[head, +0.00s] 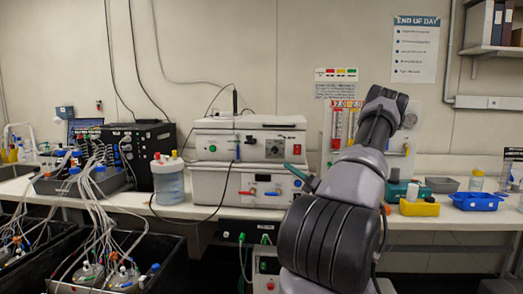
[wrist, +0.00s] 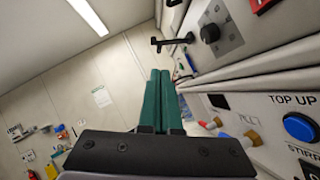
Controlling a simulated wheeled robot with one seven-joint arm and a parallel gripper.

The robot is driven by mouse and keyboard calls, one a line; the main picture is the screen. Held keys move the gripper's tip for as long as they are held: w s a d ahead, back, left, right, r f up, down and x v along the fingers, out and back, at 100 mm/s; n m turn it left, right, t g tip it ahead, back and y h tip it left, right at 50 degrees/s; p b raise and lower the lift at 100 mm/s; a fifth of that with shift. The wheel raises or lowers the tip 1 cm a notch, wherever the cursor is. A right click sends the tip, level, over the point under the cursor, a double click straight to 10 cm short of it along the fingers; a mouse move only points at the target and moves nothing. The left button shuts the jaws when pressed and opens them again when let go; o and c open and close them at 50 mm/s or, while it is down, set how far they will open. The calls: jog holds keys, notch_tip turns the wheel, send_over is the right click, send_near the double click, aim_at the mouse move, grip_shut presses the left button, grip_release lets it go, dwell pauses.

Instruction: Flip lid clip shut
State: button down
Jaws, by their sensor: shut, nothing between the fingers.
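My gripper (wrist: 158,73) shows in the wrist view as two long teal fingers lying side by side, shut and empty. In the head view its teal tips (head: 290,168) show just left of my arm, in front of the right part of the stacked white units. A black L-shaped piece (wrist: 172,43), which looks like the lid clip, sticks out from the upper unit (wrist: 225,45), left of its round knob (wrist: 210,33). It stands beyond and a little right of the fingertips, apart from them in the picture. I cannot tell its exact angle.
The stacked white units (head: 210,185) stand on the bench. The lower panel carries a blue button (wrist: 300,127) and coloured fittings close right of the fingers. Black tubs with tubing fill the lower left.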

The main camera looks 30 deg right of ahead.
send_near(251, 143)
jog(key=x, duration=0.2)
jog(key=d+x, duration=0.1)
jog(key=x, duration=0.2)
jog(key=shift+w+a+r, duration=0.1)
jog(key=shift+w+r, duration=0.2)
jog(key=shift+w, duration=0.05)
